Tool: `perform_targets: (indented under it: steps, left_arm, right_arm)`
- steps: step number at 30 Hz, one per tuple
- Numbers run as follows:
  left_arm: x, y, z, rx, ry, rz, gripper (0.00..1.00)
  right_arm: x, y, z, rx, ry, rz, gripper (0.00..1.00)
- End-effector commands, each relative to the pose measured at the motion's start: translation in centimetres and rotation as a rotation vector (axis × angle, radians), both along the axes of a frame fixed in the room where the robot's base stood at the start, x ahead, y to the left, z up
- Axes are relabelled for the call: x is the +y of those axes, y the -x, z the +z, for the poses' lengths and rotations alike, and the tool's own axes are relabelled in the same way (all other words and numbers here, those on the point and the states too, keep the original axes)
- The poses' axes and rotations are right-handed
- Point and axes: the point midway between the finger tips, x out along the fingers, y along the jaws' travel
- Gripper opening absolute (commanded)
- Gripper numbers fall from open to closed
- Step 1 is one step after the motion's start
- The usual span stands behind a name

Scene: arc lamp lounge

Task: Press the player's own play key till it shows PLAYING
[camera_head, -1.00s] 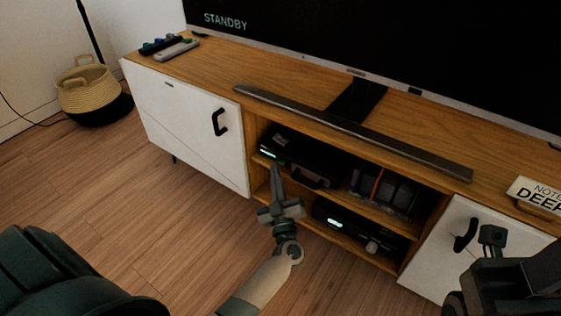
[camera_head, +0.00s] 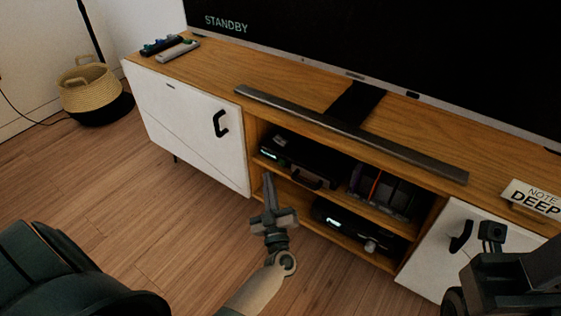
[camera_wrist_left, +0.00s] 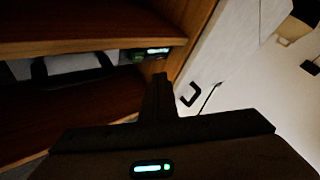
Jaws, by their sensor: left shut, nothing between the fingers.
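The player appears to be the black box (camera_head: 300,155) on the upper shelf of the cabinet's open bay. A small lit display (camera_head: 269,154) glows at its left front; its text is too small to read. A lit display also shows in the left wrist view (camera_wrist_left: 158,50). No play key can be made out. My left gripper (camera_head: 268,178) is shut and empty, its tip in front of the bay, below the display in the head view and seemingly apart from the player. In the left wrist view its fingers (camera_wrist_left: 159,82) are together. Dark parts of my right arm show at the lower right.
A second black unit with a knob (camera_head: 345,220) stands on the lower shelf. White doors with black handles (camera_head: 220,123) flank the bay. The television (camera_head: 390,50) reads STANDBY above a soundbar (camera_head: 340,130). Wooden floor (camera_head: 150,210) in front is clear.

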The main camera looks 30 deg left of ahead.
Motion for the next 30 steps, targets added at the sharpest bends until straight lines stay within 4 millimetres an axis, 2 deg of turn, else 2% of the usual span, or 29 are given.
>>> perform_targets:
  steps: [3,9,30]
  left_arm:
    - [0.1,1.0,0.2,0.002,0.000,0.001,0.00]
    - [0.1,1.8,0.1,-0.001,0.001,0.000,0.00]
    - [0.1,1.8,0.0,-0.001,0.001,0.000,0.00]
  right_arm:
    - [0.0,0.0,0.7,0.000,0.000,0.000,0.31]
    - [0.0,0.0,1.0,0.000,0.000,0.000,0.31]
    - [0.0,0.0,1.0,0.000,0.000,0.000,0.31]
